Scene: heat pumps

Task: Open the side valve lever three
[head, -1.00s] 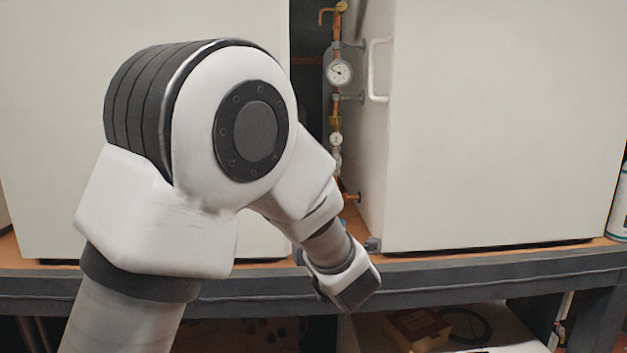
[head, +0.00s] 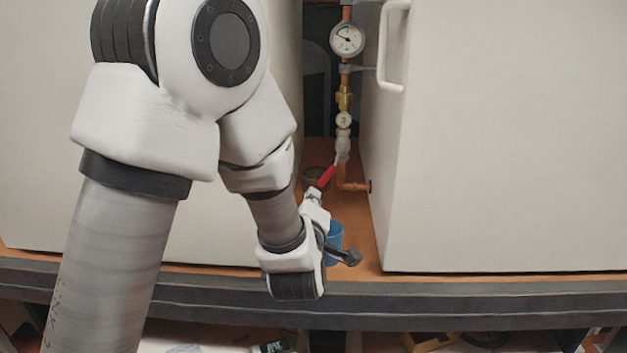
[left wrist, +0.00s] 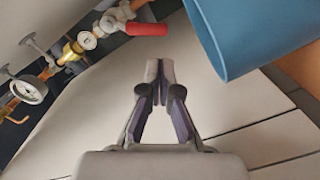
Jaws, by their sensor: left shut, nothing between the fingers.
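The red valve lever (head: 326,177) sticks out from the lower end of the pipe line (head: 343,150) between the two white cabinets, sloping down to the left. In the left wrist view the red lever (left wrist: 147,29) is at the top, beyond the fingertips and apart from them. My left gripper (head: 352,257) is in front of the gap, low over the bench edge, with my arm covering part of it. In the left wrist view my left gripper (left wrist: 160,68) has its fingertips together with nothing between them. My right gripper is not in view.
A blue cylindrical container (head: 336,234) stands on the bench (head: 350,215) close behind my left gripper; it looms at the upper right of the left wrist view (left wrist: 250,35). The right cabinet (head: 490,140) and left cabinet (head: 40,170) flank the narrow gap. A gauge (head: 347,39) is higher up.

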